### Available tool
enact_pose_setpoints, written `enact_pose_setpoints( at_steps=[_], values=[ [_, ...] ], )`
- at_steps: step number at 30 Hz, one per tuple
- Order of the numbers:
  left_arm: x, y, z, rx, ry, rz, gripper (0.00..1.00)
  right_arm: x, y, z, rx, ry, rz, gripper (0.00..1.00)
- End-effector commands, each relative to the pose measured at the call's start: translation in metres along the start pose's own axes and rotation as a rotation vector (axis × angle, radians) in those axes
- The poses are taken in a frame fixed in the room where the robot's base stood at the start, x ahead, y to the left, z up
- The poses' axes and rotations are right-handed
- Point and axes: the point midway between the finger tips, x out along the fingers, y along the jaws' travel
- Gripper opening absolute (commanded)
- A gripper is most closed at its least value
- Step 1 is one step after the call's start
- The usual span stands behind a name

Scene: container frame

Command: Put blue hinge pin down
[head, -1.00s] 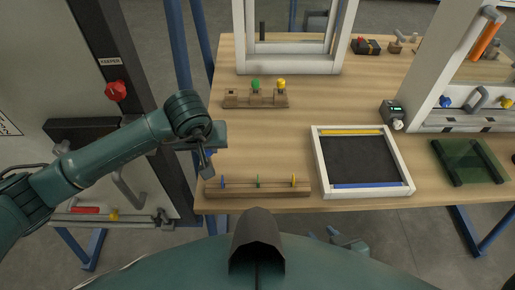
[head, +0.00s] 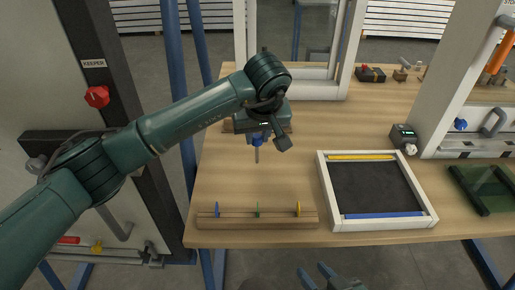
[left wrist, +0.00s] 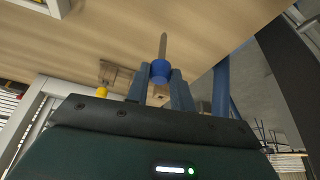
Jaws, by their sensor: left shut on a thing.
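My left gripper (head: 258,136) is shut on the blue hinge pin (head: 257,141), holding it by its blue head with the metal shank pointing down above the table. In the left wrist view the blue head (left wrist: 160,71) sits between the two fingers, its shank sticking out beyond them. The wooden pin holder (head: 228,125) is mostly hidden behind the gripper in the head view. In the left wrist view, part of the holder (left wrist: 117,74) shows beside the fingers with a yellow pin (left wrist: 102,92). My right gripper (head: 315,271) is open and empty below the table's front edge.
A wooden rail (head: 257,222) with blue, green and yellow discs lies at the front edge. A white-framed dark panel (head: 327,195) lies to its right. A white frame (head: 310,84) stands behind the holder. The table (head: 225,170) is bare between holder and rail.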

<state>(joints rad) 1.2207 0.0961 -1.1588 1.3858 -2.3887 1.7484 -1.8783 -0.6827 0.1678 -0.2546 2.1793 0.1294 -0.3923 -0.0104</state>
Motion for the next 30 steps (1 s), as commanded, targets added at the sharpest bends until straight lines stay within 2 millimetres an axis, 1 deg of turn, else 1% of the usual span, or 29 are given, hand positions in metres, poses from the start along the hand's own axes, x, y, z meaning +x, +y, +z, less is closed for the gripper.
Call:
enact_pose_setpoints(
  at_steps=[4,9,20,21,28,30],
  values=[
    [0.012,0.000,0.006,0.001,-0.003,0.000,0.01,0.000,0.000,0.000,-0.001,-0.002,0.001,0.36],
    [0.034,0.000,0.015,0.001,-0.002,0.001,0.01,0.000,0.000,0.001,-0.003,-0.007,0.002,0.36],
    [0.039,0.000,0.016,0.002,0.002,0.001,0.01,0.002,0.001,0.005,0.000,-0.008,0.000,0.36],
    [0.038,0.000,0.016,0.001,0.001,0.001,0.27,0.001,0.000,0.004,0.001,-0.007,0.000,0.36],
    [0.038,0.000,0.016,0.001,0.001,0.001,0.45,0.001,0.000,0.003,0.001,-0.005,0.000,0.36],
    [0.038,0.000,0.016,0.001,0.001,0.001,0.45,0.001,0.000,0.002,0.001,-0.004,-0.001,0.36]
  ],
)
